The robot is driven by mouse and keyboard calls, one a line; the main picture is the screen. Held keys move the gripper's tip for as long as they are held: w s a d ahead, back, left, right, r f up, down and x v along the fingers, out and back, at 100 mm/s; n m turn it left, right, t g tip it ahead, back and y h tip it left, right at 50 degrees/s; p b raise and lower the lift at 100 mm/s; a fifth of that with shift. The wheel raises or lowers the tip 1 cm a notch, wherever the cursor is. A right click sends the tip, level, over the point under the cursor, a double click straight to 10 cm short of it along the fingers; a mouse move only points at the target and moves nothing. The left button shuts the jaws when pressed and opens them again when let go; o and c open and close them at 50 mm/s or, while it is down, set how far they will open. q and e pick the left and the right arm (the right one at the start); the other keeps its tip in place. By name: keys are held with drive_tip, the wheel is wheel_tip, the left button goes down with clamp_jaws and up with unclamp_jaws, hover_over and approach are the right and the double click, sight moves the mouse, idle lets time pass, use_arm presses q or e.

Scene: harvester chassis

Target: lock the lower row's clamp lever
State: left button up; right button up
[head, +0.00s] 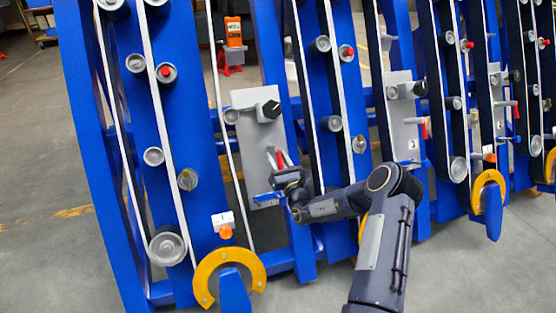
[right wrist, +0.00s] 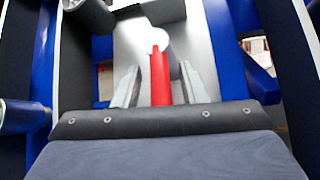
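A red clamp lever (head: 281,158) sits low on a grey metal plate (head: 243,99) of the blue chassis. My right gripper (head: 279,157) is at this lever, with one finger on each side of it. In the right wrist view the red lever (right wrist: 160,76) points toward me from a round white pivot (right wrist: 157,40). My right gripper (right wrist: 160,82) is open there, with a gap between the lever and each finger. The gripper body hides the lever's near end. My left gripper is not in view.
A black-tipped cylinder (head: 269,109) sticks out above the lever. A blue piece (head: 267,197) lies just below my gripper. A yellow ring (head: 210,278) stands at lower left. More blue frames with rollers stand to the right. The floor (head: 40,230) at left is clear.

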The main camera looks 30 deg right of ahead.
sight(281, 166)
drive_tip(key=shift+s, duration=0.1)
drive_tip(key=shift+s+f, duration=0.15)
drive_tip(key=shift+s, duration=0.2)
drive_tip(key=p+v, duration=0.2)
drive_tip(key=v, duration=0.5)
drive_tip(key=shift+a, duration=0.1)
drive_tip(key=shift+w, duration=0.1)
